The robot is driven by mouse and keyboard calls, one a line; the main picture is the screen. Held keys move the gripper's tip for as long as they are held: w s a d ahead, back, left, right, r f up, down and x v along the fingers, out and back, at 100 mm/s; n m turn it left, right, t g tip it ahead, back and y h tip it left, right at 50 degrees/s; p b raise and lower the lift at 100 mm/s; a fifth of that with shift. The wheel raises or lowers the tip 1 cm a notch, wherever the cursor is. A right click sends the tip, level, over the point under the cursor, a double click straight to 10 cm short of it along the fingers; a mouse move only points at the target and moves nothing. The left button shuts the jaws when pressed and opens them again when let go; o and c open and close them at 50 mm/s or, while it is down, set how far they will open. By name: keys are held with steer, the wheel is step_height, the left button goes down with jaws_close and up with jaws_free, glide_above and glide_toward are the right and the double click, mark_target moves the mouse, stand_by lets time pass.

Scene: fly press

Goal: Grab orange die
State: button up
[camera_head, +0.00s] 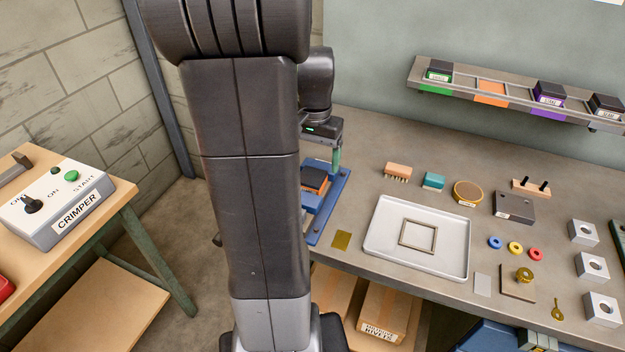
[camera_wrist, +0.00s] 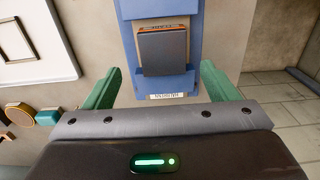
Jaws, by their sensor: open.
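The orange die (camera_head: 314,181) is a dark block with orange sides. It sits on the blue press bed (camera_head: 327,213), partly hidden behind my arm in the head view. In the wrist view the die (camera_wrist: 165,52) shows its dark face and a thin orange edge, on the blue bed (camera_wrist: 184,85). My gripper (camera_wrist: 160,84) is open, its green fingers wide apart with nothing between the tips. The die lies beyond the fingertips, roughly centred between them. In the head view one green finger of my gripper (camera_head: 337,160) shows above the bed.
A wall rack (camera_head: 465,84) holds green, purple and black dies; its orange slot (camera_head: 491,93) looks empty. A white tray (camera_head: 385,252) with a square frame stands right of the bed. Brushes, tins, rings and metal blocks cover the bench's right. A crimper (camera_head: 62,208) stands on the left table.

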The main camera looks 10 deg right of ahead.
mark_target(312, 175)
steer(key=f, duration=0.4)
steer(key=shift+a+f, duration=0.25)
steer(key=shift+a, duration=0.05)
steer(key=shift+c, duration=0.2)
